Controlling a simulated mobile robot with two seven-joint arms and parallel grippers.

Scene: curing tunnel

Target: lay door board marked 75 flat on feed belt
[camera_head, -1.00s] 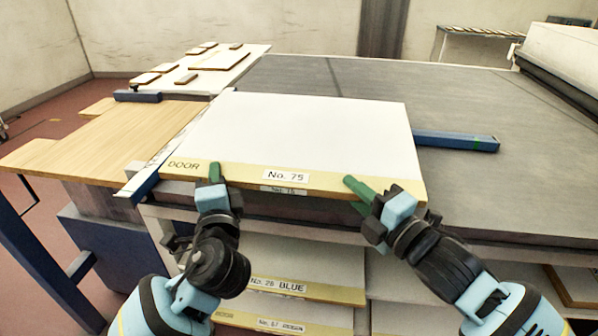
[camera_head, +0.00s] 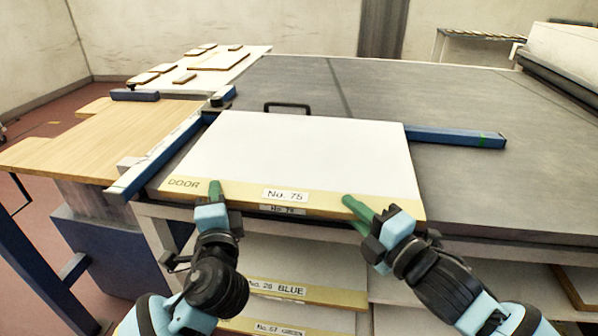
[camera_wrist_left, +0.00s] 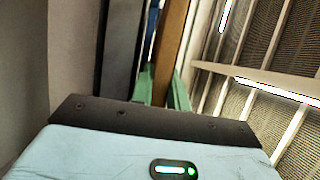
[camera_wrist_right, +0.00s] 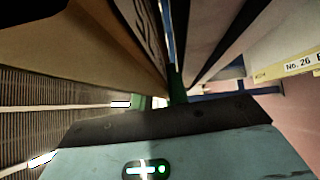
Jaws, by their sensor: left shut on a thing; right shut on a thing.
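The white door board marked No. 75 (camera_head: 300,150) lies over the near left part of the grey feed belt (camera_head: 440,90), its yellow labelled edge facing me. It looks about flat; whether its underside fully touches the belt is hidden. My left gripper (camera_head: 215,192) is shut on the near edge, between the DOOR mark and the number label. My right gripper (camera_head: 357,208) is shut on the same edge near its right end. In both wrist views, the green fingers are close together and the hold is only partly visible.
A blue rail (camera_head: 155,160) runs along the board's left. A wooden table (camera_head: 90,140) stands left. Boards such as No. 26 BLUE (camera_head: 290,290) lie on shelves below. The belt is clear further back and right.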

